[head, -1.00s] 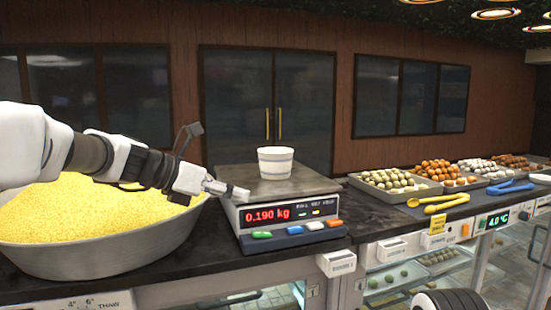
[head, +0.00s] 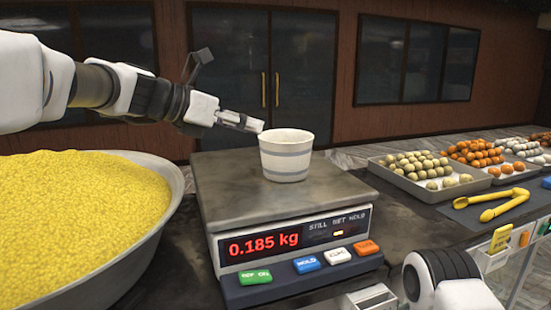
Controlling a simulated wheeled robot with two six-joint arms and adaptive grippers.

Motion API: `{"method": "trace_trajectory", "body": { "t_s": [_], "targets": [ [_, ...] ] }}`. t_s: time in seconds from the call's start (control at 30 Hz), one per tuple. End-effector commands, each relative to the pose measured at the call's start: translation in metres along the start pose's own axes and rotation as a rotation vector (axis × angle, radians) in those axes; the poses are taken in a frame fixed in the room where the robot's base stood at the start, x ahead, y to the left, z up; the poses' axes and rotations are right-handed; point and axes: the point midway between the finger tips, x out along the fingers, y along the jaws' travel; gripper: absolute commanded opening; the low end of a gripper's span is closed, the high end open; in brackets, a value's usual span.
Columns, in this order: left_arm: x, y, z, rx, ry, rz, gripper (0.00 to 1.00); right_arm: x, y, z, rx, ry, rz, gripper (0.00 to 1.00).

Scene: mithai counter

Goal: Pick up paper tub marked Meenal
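A white paper tub (head: 286,160) with grey bands stands upright on the steel pan of the weighing scale (head: 215,184). No name can be read on the side that shows. The scale display reads 0.185 kg. My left gripper (head: 256,125) is at the tub's upper left, its fingertips close to the rim. I cannot tell whether it touches the tub. Its fingers look close together from the side, and their opening cannot be made out. My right arm shows at the bottom right, but its gripper fingers are not in view.
A wide metal pan (head: 165,196) heaped with yellow boondi stands left of the scale. Trays of round sweets (head: 408,184) and yellow tongs (head: 490,205) lie to the right. The dark counter between scale and trays is clear.

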Motion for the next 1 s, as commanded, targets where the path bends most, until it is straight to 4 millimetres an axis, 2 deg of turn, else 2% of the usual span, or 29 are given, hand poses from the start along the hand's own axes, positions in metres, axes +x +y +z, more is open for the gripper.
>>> {"method": "trace_trajectory", "body": {
  "t_s": [0.03,0.1,0.2,0.43,0.53,0.57,1.0],
  "targets": [
    [0.013,0.000,-0.005,0.001,0.003,-0.001,0.39,0.007,0.000,0.000,0.000,0.000,0.000,0.50],
    [0.026,0.000,-0.004,0.000,0.003,-0.002,0.39,0.010,0.000,0.000,0.000,0.000,0.000,0.50],
    [0.038,0.000,-0.003,0.000,0.004,-0.001,0.39,0.010,0.000,-0.001,0.000,0.001,0.000,0.50],
    [0.041,0.000,-0.002,-0.002,0.003,-0.001,0.39,0.009,0.000,-0.001,0.000,0.002,0.000,0.50],
    [0.040,0.000,-0.002,-0.002,0.003,0.000,0.03,0.009,0.000,-0.001,0.000,0.002,0.000,0.50],
    [0.040,0.000,-0.002,-0.001,0.003,0.000,0.00,0.009,0.000,-0.001,0.000,0.001,0.000,0.50],
    [0.040,0.000,-0.002,-0.002,0.003,0.000,0.00,0.009,0.000,-0.001,0.000,0.002,0.000,0.50]
  ]
}}
